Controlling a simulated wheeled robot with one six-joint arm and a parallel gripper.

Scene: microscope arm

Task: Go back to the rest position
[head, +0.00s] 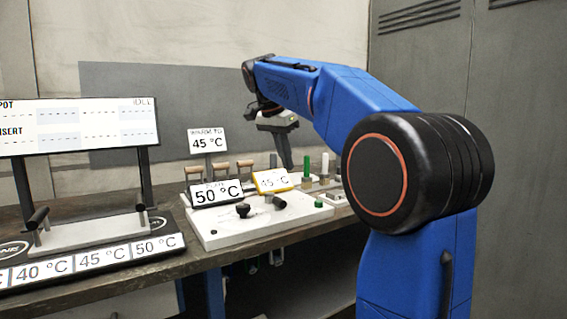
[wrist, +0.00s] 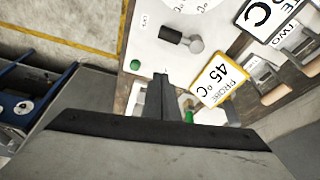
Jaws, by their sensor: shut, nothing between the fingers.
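My blue arm reaches from the right of the head view over the workbench. My gripper (head: 286,166) points down above the back of the white panel, with its dark fingers together and nothing between them. In the wrist view the closed fingers (wrist: 163,78) show over the panel's edge, beside a yellow-framed card (wrist: 220,80) that reads PROBE 45 °C. Whether the fingertips touch anything below cannot be told.
The white panel (head: 225,233) bears black knobs (head: 243,209), a 50 °C card (head: 217,192) and several wooden-handled pieces behind. Green and white upright pieces (head: 306,170) stand close to my gripper. A display (head: 80,125) stands left. A grey cabinet (head: 520,120) is at right.

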